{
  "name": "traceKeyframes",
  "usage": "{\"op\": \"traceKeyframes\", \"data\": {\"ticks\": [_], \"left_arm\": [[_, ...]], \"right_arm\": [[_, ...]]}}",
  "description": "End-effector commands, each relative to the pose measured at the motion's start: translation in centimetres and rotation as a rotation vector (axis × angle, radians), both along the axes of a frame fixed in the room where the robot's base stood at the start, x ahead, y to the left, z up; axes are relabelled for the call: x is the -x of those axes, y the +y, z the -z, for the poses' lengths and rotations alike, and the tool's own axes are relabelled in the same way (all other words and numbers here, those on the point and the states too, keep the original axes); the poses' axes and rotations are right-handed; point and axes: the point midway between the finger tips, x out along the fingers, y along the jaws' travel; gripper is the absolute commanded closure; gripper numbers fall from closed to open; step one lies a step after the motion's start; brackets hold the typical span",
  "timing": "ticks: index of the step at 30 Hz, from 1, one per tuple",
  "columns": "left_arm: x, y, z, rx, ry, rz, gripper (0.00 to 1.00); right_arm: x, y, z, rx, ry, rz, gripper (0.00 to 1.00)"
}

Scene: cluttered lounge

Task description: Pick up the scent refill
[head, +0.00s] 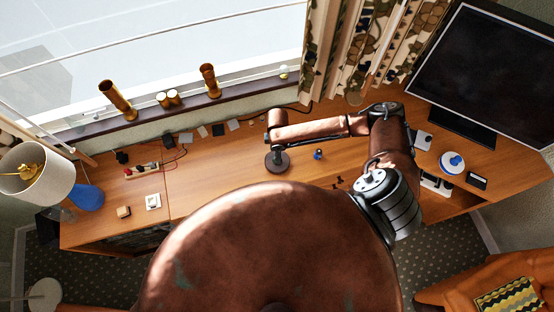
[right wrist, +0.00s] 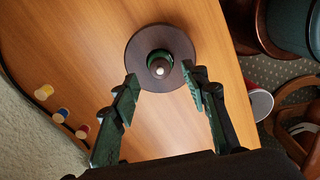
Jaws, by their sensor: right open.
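A dark round disc (right wrist: 160,50) lies on the wooden desk, with a small green bottle-like piece (right wrist: 159,65) with a pale tip at its middle; this looks like the scent refill, but I cannot be sure. The disc also shows in the head view (head: 277,165). My right gripper (right wrist: 160,84) is open, its two green fingers either side below the disc and nothing between them. In the head view my right arm reaches left over the desk, with the gripper (head: 274,150) above the disc. My left gripper is not in view.
A small blue item (head: 318,154) stands on the desk right of the disc. Small capped pieces (right wrist: 62,115) lie by the wall. Desk around the disc is mostly bare.

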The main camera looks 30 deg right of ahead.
Motion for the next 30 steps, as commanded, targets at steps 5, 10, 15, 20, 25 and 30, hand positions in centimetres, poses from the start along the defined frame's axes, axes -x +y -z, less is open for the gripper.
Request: {"op": "traceKeyframes", "data": {"ticks": [5,10,15,20,25,30], "left_arm": [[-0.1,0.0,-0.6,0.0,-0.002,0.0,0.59],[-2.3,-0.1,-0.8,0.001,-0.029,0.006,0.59],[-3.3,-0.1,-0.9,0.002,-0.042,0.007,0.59],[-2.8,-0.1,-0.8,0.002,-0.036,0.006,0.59],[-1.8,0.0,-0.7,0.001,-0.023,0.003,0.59],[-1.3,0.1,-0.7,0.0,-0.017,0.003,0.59]], "right_arm": [[0.2,-0.2,2.6,0.0,0.001,0.0,0.59],[0.2,-0.1,3.6,0.0,0.0,-0.001,0.59],[0.2,-0.1,3.6,0.0,0.0,-0.001,0.59],[0.2,-0.2,3.6,0.0,-0.001,-0.001,0.69],[0.2,-0.2,3.6,0.0,-0.001,-0.001,0.81],[0.2,-0.2,3.6,0.0,-0.001,-0.001,0.92]]}}
